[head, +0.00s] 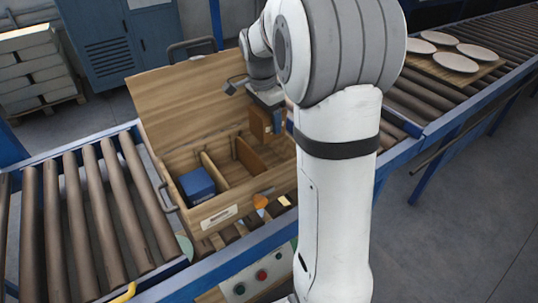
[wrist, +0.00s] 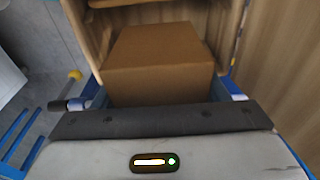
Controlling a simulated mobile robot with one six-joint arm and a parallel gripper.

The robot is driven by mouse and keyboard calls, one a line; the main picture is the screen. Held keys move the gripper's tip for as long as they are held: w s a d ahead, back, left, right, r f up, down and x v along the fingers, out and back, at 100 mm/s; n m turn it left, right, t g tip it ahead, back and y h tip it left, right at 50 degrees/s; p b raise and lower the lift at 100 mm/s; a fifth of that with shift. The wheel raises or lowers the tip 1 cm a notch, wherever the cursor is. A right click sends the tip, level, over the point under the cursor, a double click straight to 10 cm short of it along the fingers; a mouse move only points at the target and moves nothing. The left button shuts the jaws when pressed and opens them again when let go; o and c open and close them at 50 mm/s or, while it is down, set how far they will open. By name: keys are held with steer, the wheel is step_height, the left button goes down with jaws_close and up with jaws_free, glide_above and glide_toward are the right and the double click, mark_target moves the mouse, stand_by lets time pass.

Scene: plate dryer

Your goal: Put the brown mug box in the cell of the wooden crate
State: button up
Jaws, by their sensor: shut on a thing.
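The brown mug box (head: 258,122) is held by my gripper (head: 270,118) over the right part of the wooden crate (head: 245,197). In the wrist view the brown mug box (wrist: 160,60) sits between the blue fingers of my gripper (wrist: 162,88). The crate has its lid open and thin dividers making several cells. A blue box (head: 197,185) sits in the left cell; the middle cell looks empty. The right cell is partly hidden by my arm, and I cannot tell whether the box's bottom is below the rim.
The raised lid (head: 190,95) stands behind the crate. The crate is on a roller conveyor (head: 85,215). Small orange pieces (head: 261,200) show by the crate's front. White plates (head: 455,62) lie on a board at the right. A blue cabinet (head: 115,40) stands behind.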

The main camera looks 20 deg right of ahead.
step_height(320, 180, down, 14)
steer(key=shift+s+d+r, duration=0.1)
steer(key=shift+r, duration=0.1)
steer(key=shift+f+b, duration=0.2)
steer(key=shift+b, duration=0.15)
steer(key=o, duration=1.3)
steer(key=shift+r, duration=0.15)
